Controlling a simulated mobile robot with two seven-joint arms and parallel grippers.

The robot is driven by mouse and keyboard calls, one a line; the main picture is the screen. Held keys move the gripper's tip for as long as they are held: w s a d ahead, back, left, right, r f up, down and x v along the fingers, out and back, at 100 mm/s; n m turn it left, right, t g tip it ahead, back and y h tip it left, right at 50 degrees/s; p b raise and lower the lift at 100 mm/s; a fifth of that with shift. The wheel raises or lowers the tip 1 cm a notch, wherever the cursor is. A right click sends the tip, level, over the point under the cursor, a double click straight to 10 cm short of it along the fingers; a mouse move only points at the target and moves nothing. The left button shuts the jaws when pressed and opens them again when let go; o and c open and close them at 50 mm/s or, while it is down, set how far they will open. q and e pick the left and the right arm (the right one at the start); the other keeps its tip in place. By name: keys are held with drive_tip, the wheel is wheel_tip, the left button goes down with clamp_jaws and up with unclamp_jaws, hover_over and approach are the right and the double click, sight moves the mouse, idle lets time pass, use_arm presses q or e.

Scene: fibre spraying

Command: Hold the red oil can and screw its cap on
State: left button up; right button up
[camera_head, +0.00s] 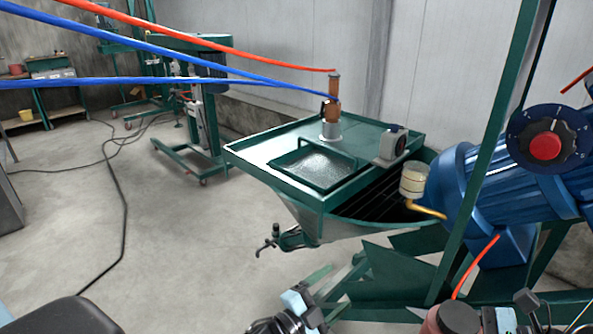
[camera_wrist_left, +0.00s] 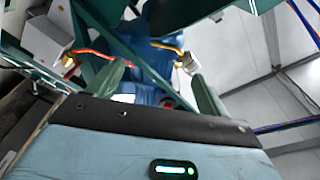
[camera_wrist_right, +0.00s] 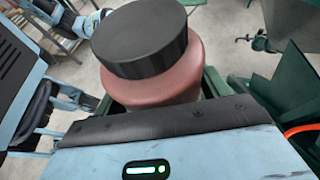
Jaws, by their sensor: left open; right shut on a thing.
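The red oil can (camera_wrist_right: 160,90) stands out large in the right wrist view, with a ridged black cap (camera_wrist_right: 145,38) over its top. I cannot tell how tightly the cap sits. My right gripper (camera_wrist_right: 163,100) is shut on the can's body; its fingers are mostly hidden behind the can. In the head view the can (camera_head: 456,317) is cut off by the bottom edge. My left gripper (camera_head: 333,292) is open and empty, left of the can and apart from it. Its two green fingers stand wide apart in the left wrist view (camera_wrist_left: 158,85).
A green machine table (camera_head: 345,135) with a tray of pale grains (camera_head: 318,168) stands ahead. A blue motor (camera_head: 515,190) with a red knob (camera_head: 545,146) and green frame bars rise at the right. Cables lie on the floor at left, otherwise largely clear.

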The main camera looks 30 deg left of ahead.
use_arm(q)
drive_tip(key=s+a+f+n+g+y, duration=0.3)
drive_tip(key=s+a+f+n+y, duration=0.3)
drive_tip(key=s+f, duration=0.6)
drive_tip(key=s+d+f+n+g, duration=0.1)
drive_tip(key=s+f+n+g, duration=0.2)
drive_tip(key=s, duration=0.7)
drive_tip(key=s+d+f+n+g, duration=0.2)
drive_tip(key=s+f+n, duration=0.2)
drive_tip(key=s, duration=0.6)
drive_tip(key=shift+s+f+g+h, duration=0.15)
drive_tip(key=shift+f+g+h, duration=0.25)
drive_tip(key=shift+f, duration=0.45)
use_arm(e)
drive_tip(key=shift+r, duration=0.1)
drive_tip(key=shift+s+d+r+m+t, duration=0.1)
drive_tip(key=shift+d+r+m+t, duration=0.15)
drive_tip(key=shift+d+m+t, duration=0.2)
drive_tip(key=s+d+r+m+t+h, duration=0.1)
drive_tip(key=d+m+t, duration=0.6)
drive_tip(key=d, duration=0.8)
drive_tip(key=shift+s+r+t+h, duration=0.2)
drive_tip(key=shift+s+t+h, duration=0.2)
drive_tip(key=shift+t+h, duration=0.3)
